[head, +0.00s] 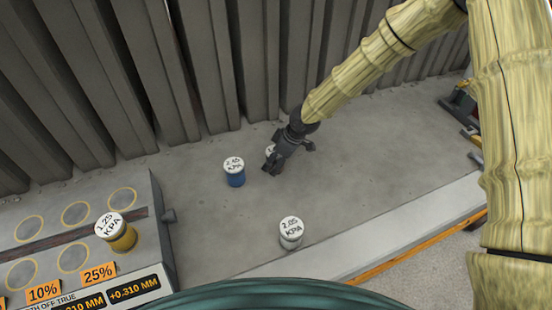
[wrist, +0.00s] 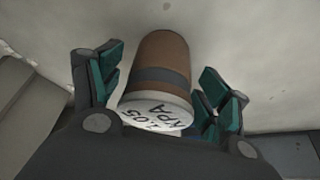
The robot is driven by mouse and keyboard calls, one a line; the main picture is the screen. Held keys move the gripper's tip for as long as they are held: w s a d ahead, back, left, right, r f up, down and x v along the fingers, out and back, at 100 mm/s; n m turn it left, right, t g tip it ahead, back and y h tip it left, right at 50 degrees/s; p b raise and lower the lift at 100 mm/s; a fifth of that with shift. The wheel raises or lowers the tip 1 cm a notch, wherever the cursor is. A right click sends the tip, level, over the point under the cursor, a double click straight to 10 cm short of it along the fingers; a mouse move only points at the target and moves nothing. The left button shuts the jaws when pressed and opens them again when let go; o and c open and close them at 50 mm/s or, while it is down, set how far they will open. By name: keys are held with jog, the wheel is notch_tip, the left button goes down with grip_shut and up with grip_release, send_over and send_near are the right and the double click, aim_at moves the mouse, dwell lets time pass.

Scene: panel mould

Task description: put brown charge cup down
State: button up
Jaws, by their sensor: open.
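The brown charge cup (wrist: 160,68) stands between the two fingers of my gripper (wrist: 158,95) in the wrist view. It has a dark band and a white lid with black print ending in KPA. The teal finger pads are spread on either side of it, with a gap at the right and little or none at the left. In the head view my gripper (head: 271,163) is low at the concrete surface, and mostly hides the cup; only a bit of its white lid (head: 271,150) shows.
A blue cup (head: 235,175) stands close left of my gripper. A grey-white cup (head: 291,235) stands nearer the front. A yellow cup (head: 118,235) stands on the grey block (head: 155,250) with ringed spots at left. Ribbed grey panels (head: 240,60) rise behind. Concrete at right is clear.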

jog(key=shift+r, duration=0.1)
jog(key=b+v, duration=0.2)
jog(key=v, duration=1)
dwell(0.4)
